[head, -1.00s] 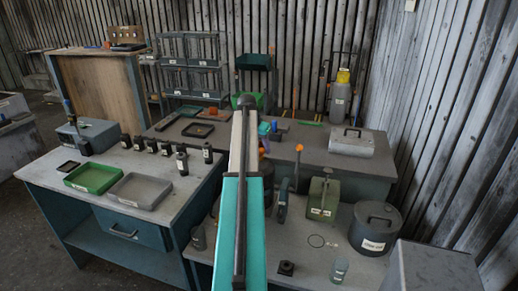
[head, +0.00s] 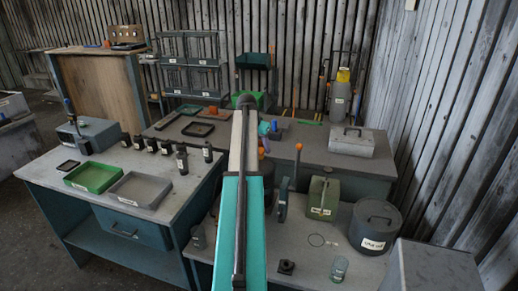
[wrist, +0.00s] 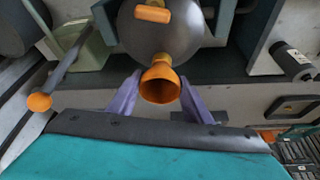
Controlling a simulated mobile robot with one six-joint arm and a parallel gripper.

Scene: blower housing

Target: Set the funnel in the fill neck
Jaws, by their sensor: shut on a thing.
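The orange funnel (wrist: 160,88) is between the two purple fingers of my gripper (wrist: 160,80) in the wrist view. The gripper is shut on it. Its wide mouth faces the camera and its narrow end points at a dark grey rounded body (wrist: 150,38) behind it. I cannot tell whether the narrow end touches that body or sits in a neck. No fill neck is clearly visible. In the head view my own arm hides the gripper and most of what lies behind it.
An orange-knobbed lever (wrist: 40,102) stands left of the gripper in the wrist view. In the head view a green canister (head: 323,198) and a dark drum (head: 375,228) stand right of my arm. The left bench holds a green tray (head: 91,177), a grey tray (head: 140,189) and several dark bottles.

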